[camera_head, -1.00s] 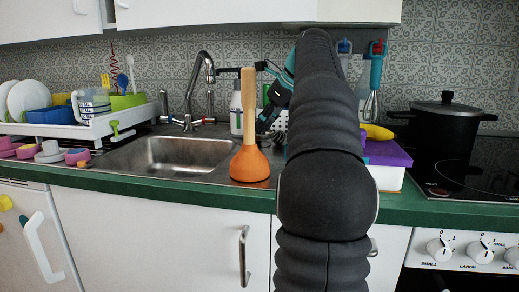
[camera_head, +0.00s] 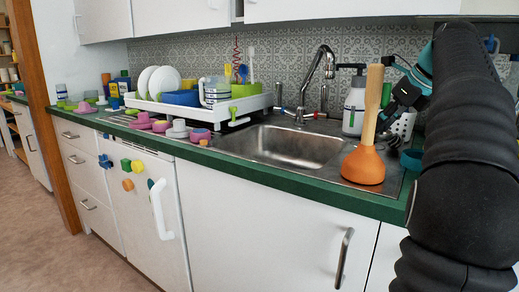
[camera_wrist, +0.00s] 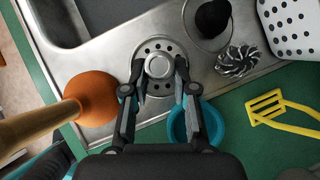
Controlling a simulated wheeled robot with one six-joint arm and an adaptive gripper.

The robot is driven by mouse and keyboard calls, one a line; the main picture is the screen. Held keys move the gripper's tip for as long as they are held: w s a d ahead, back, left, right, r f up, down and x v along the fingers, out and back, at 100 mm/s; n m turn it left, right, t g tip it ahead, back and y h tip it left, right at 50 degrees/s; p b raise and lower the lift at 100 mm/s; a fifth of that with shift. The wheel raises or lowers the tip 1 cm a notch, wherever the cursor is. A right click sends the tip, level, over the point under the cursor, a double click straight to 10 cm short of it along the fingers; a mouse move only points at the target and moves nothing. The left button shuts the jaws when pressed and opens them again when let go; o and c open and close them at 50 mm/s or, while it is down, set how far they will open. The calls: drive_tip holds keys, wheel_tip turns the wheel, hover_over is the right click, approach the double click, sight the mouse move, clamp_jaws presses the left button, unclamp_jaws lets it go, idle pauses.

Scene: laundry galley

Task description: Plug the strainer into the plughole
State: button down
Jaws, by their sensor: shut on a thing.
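The strainer (camera_wrist: 149,49) shows in the wrist view as a round metal disc with holes and a raised centre knob. My gripper (camera_wrist: 159,75) is shut on that knob, with a fingertip on each side. The disc is over the steel sink top, right of the basin (camera_wrist: 37,18); I cannot tell whether it touches the steel. In the head view my gripper (camera_head: 386,122) is behind the plunger's handle, and the strainer is hidden. The sink basin (camera_head: 292,146) is left of it. I cannot make out a plughole in the visible part of the basin.
An orange plunger (camera_head: 364,165) stands close to my gripper, its handle (camera_wrist: 35,124) reaching toward the wrist camera. A soap bottle (camera_head: 354,108), a teal ring-shaped thing (camera_wrist: 176,126), a white perforated basket (camera_wrist: 292,28) and a yellow turner (camera_wrist: 268,106) are nearby. The tap (camera_head: 318,75) rises behind the basin.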

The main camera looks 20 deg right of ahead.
sight(382, 134)
drive_tip(key=shift+f+b, duration=0.5)
drive_tip(key=shift+f, duration=1.2)
drive_tip(key=shift+r, duration=0.1)
